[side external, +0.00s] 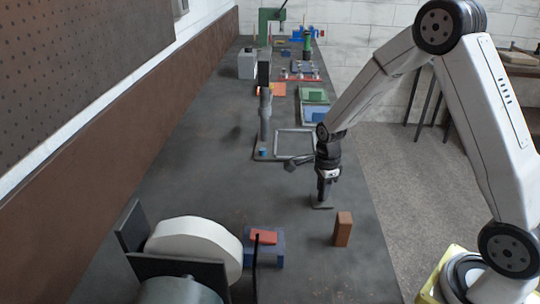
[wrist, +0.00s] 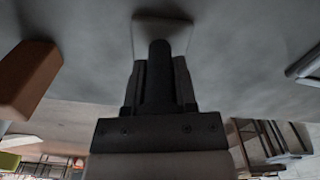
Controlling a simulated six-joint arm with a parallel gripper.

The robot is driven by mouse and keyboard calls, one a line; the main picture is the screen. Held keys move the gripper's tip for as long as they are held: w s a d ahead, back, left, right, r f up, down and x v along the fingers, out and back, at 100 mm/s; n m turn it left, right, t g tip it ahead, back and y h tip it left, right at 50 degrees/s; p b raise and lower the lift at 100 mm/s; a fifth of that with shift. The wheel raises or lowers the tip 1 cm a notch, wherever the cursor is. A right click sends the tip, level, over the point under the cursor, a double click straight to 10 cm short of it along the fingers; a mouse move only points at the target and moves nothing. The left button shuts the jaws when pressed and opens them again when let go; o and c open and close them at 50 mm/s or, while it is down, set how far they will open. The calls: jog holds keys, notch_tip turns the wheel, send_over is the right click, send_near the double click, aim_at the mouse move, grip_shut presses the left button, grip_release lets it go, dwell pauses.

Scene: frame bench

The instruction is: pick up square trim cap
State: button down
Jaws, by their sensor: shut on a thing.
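The square trim cap (side external: 321,206) shows in the side view as a small dark flat piece at the gripper's tip, on or just above the bench top. In the wrist view its grey plate (wrist: 178,34) lies just beyond the fingers. A dark upright part stands between the fingers and hides some of the plate. My gripper (side external: 323,196) points down and is shut on the cap; its fingers also show in the wrist view (wrist: 160,82). I cannot tell whether the cap touches the bench.
An orange-brown block (side external: 343,229) stands close by at the right front; it also shows in the wrist view (wrist: 27,75). A grey frame (side external: 278,158) lies behind the gripper. A blue block with a red top (side external: 264,249) and a white wheel (side external: 196,243) sit at the front left.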

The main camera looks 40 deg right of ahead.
jog(key=shift+r, duration=0.1)
jog(key=shift+r, duration=0.7)
jog(key=s+a+r, duration=0.2)
jog(key=s+r, duration=0.9)
jog(key=s, duration=0.2)
jog(key=shift+s+r, duration=0.2)
jog(key=shift+s, duration=0.2)
jog(key=shift+w+a+r, duration=0.1)
